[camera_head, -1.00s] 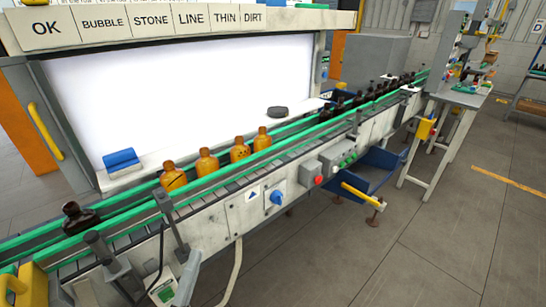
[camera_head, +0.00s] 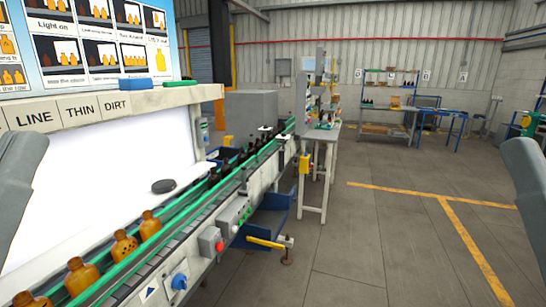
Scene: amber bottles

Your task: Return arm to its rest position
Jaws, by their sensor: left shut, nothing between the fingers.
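Amber bottles (camera_head: 124,245) stand upright in a row on the conveyor (camera_head: 165,245) at the lower left. Dark bottles (camera_head: 228,165) stand farther along it.
A blue bin (camera_head: 265,222) is beneath. A white side table (camera_head: 322,135) stands beyond. The floor (camera_head: 390,235) at right is clear.

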